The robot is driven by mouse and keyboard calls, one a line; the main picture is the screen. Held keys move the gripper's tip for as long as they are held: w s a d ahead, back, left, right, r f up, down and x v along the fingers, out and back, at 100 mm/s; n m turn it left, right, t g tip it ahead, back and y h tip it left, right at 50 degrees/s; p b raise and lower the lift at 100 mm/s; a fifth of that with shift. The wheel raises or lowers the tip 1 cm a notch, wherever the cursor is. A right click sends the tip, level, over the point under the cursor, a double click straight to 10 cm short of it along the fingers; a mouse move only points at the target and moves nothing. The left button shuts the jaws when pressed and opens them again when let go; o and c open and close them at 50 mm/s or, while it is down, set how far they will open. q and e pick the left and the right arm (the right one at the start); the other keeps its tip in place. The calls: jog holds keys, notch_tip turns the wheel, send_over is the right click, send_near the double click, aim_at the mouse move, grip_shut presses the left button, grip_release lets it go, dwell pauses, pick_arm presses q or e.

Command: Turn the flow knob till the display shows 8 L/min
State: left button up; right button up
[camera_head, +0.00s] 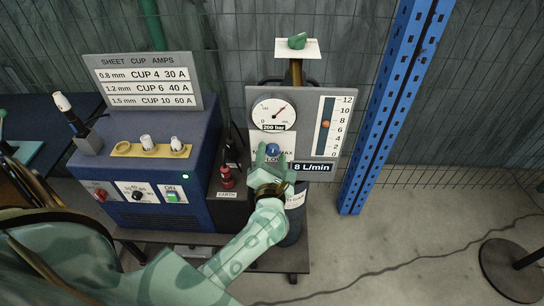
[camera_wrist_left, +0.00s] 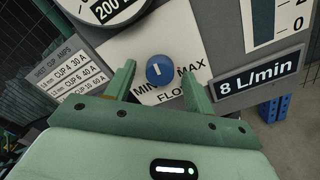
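The blue flow knob (camera_head: 272,149) sits on the panel below the round gauge, between MIN and MAX marks. In the left wrist view the knob (camera_wrist_left: 159,69) has a white pointer line facing up. The display (camera_head: 312,167) reads 8 L/min; it also reads 8 L/min in the left wrist view (camera_wrist_left: 257,74). My left gripper (camera_head: 272,157) is in front of the knob. In the left wrist view its fingers (camera_wrist_left: 158,76) stand apart on either side of the knob, with gaps visible between knob and fingers. My right gripper is not in view.
The flow tube (camera_head: 326,112) has an orange float near 8. The gauge (camera_head: 273,112) is labelled 200 bar. A blue welding unit (camera_head: 160,196) with a cup chart (camera_head: 145,81) stands at left. A blue post (camera_head: 388,100) rises at right, with open floor beyond.

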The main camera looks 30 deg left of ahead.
pick_arm(q)
jog(key=v, duration=1.6)
jog(key=shift+s+b, duration=0.2)
jog(key=shift+b, duration=0.2)
